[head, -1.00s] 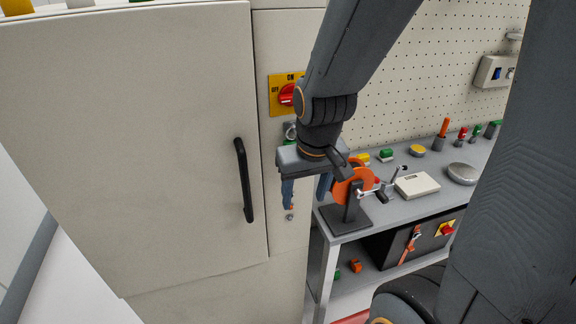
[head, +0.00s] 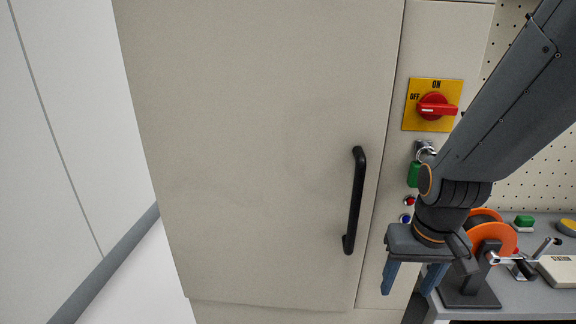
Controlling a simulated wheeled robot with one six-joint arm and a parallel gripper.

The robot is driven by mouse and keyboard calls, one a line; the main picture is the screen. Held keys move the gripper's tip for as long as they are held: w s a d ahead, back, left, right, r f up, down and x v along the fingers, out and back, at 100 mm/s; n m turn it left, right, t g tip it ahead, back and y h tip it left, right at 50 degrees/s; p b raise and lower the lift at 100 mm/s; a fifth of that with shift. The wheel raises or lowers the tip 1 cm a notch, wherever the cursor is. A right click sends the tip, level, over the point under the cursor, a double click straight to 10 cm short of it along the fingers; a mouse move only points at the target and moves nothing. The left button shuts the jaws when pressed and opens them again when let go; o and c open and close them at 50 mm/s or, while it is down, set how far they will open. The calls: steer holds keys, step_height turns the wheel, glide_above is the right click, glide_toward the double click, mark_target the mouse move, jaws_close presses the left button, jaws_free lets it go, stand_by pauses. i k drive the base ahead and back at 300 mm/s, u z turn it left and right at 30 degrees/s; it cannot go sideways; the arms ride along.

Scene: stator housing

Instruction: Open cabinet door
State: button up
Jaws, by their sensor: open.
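The cabinet door (head: 260,150) is a large beige panel that sits shut in the head view. Its black vertical bar handle (head: 355,202) is on the door's right edge. My gripper (head: 408,284) is open and empty, pointing down. It is to the right of the handle and a little lower in the picture, apart from it. The gap in depth to the cabinet front is hard to judge.
Right of the door, a red rotary switch (head: 436,106) sits on a yellow plate, with a green padlock (head: 414,174) below it. A grey workbench (head: 535,298) at the right holds an orange reel (head: 497,236). Open floor (head: 135,285) shows at the lower left.

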mark_target(262, 124)
steer(key=z, duration=0.7)
steer(key=k, duration=1.15)
steer(key=u, duration=0.7)
